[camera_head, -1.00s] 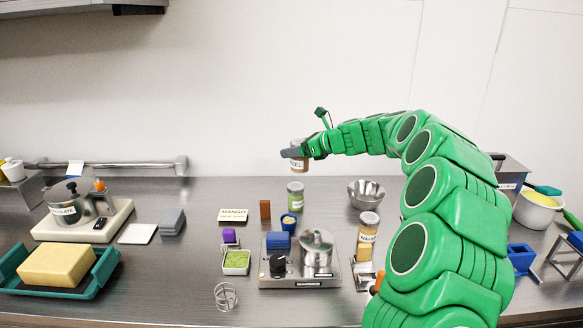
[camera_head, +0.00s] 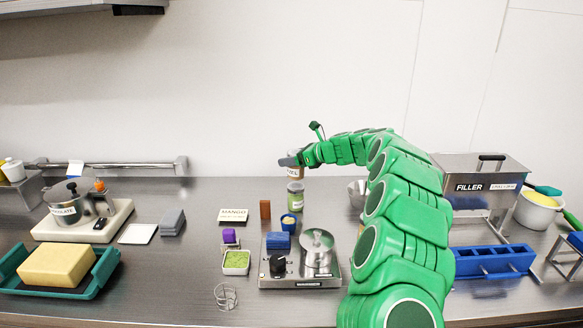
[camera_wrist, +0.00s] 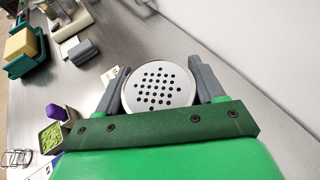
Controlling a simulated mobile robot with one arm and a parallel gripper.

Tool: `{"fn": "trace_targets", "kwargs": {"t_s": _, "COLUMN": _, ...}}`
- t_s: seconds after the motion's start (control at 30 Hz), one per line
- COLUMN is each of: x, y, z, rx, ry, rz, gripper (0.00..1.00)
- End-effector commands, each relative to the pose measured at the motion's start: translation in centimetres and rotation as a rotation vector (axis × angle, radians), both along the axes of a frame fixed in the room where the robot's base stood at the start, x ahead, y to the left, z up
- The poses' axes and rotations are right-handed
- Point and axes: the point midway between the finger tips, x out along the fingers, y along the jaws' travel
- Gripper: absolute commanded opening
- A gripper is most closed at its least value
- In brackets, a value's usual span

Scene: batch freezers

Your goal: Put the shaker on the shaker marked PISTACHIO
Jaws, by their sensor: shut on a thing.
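My gripper (camera_head: 289,160) is shut on a shaker (camera_head: 296,171) with a brownish body and a label I cannot read now. In the wrist view, its round silver lid with several holes (camera_wrist: 157,86) sits between my two grey fingers. A shaker with green contents (camera_head: 295,197) stands upright on the counter. Its label is too small to read. In the head view the held shaker appears upright right above the green one's lid. I cannot tell whether they touch. The wrist view does not show the green shaker.
A metal bowl (camera_head: 357,192) is partly behind my arm. A FILLER box (camera_head: 478,188) stands right.

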Motion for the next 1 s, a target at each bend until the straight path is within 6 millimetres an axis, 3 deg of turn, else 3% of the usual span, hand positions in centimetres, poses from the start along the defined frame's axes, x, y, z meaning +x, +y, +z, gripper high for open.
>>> {"fn": "trace_targets", "kwargs": {"t_s": 0.33, "x": 0.3, "y": 0.1, "z": -3.4, "rx": 0.0, "ry": 0.003, "rz": 0.001, "gripper": 0.34}}
{"fn": "trace_targets", "kwargs": {"t_s": 0.73, "x": 0.3, "y": 0.0, "z": -3.8, "rx": 0.0, "ry": 0.002, "rz": 0.001, "gripper": 0.34}}
{"fn": "trace_targets", "kwargs": {"t_s": 0.77, "x": 0.3, "y": 0.1, "z": -3.7, "rx": 0.0, "ry": 0.002, "rz": 0.001, "gripper": 0.73}}
{"fn": "trace_targets", "kwargs": {"t_s": 0.9, "x": 0.3, "y": 0.1, "z": -3.7, "rx": 0.0, "ry": 0.002, "rz": 0.001, "gripper": 0.94}}
{"fn": "trace_targets", "kwargs": {"t_s": 1.0, "x": 0.3, "y": 0.0, "z": -3.7, "rx": 0.0, "ry": 0.002, "rz": 0.001, "gripper": 0.94}}
